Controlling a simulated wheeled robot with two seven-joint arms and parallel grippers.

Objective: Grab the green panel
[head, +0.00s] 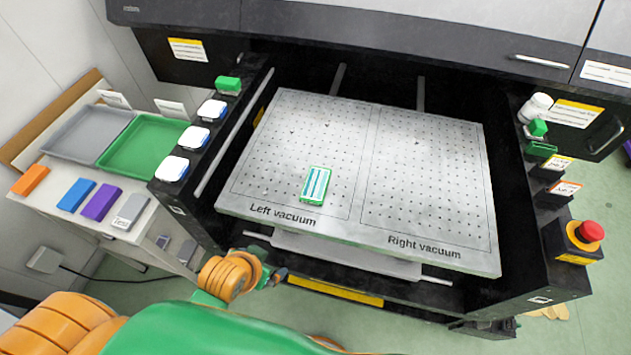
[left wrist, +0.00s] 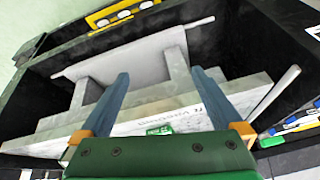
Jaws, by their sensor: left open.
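The green panel (head: 316,184) is a small green-edged piece with white and blue stripes. It lies flat on the Left vacuum half of the perforated plate (head: 420,180), near its front edge. A small green piece of it (left wrist: 160,130) shows in the left wrist view, low between the fingers, the rest hidden by the gripper body. My left gripper (head: 279,276) is in front of the plate, apart from the panel. In the left wrist view my left gripper (left wrist: 160,80) has its fingers spread with nothing held. My right gripper is not in view.
A side table holds a grey tray (head: 60,154), a green tray (head: 105,165) and several coloured blocks. A red emergency button (head: 590,231) is on the right. Black machine walls flank the plate. The Right vacuum half is bare.

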